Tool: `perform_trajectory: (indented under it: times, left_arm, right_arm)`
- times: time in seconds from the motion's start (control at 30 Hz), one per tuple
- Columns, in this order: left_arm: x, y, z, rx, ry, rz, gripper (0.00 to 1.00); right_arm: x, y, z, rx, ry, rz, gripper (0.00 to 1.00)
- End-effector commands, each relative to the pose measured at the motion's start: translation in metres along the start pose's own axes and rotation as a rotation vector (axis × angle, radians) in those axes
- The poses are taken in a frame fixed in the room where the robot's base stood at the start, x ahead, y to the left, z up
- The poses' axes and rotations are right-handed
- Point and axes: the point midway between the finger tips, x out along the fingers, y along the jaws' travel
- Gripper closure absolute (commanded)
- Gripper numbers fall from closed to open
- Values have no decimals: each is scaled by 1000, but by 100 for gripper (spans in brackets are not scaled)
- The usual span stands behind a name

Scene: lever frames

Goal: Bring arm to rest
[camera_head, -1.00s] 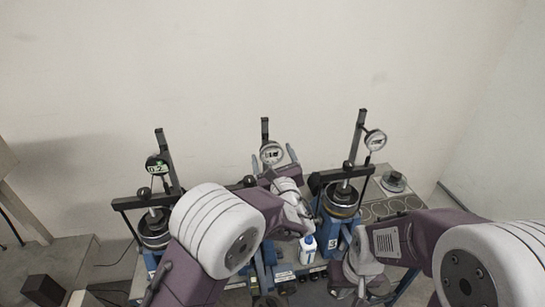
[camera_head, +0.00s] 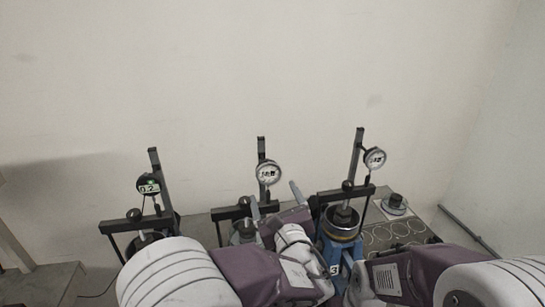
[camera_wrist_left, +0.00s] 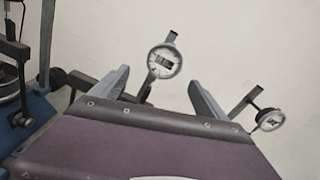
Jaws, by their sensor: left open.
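My left gripper (camera_head: 276,200) comes in from the left in the head view, its two grey fingers spread and pointing toward the wall. It is open, with nothing seen between the fingers. In the left wrist view, the open fingers (camera_wrist_left: 155,97) frame a round dial gauge (camera_wrist_left: 164,62) that lies beyond them. The same middle gauge (camera_head: 268,172) shows just past the fingers in the head view. My right arm (camera_head: 410,273) enters from the lower right; its gripper is out of sight.
A plain wall rises behind.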

Motion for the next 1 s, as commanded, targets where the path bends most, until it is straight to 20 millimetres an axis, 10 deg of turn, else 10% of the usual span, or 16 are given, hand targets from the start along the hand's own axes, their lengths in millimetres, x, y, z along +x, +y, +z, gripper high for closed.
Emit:
perform_trajectory:
  times: [0.27, 0.5, 0.7, 1.0]
  left_arm:
    - [3, 165, -68, -260, 234, 505, 15]
    - [-93, 302, -162, -890, 376, 1217, 15]
    - [-158, 312, -218, -1656, 202, 1735, 15]
    - [-161, 304, -228, -2103, -37, 1915, 15]
  right_arm:
    - [19, 0, 2, 0, 0, 0, 100]
    - [43, 1, 4, 0, 0, 0, 100]
    - [60, 1, 6, 0, 0, 0, 100]
    - [66, 1, 7, 0, 0, 0, 100]
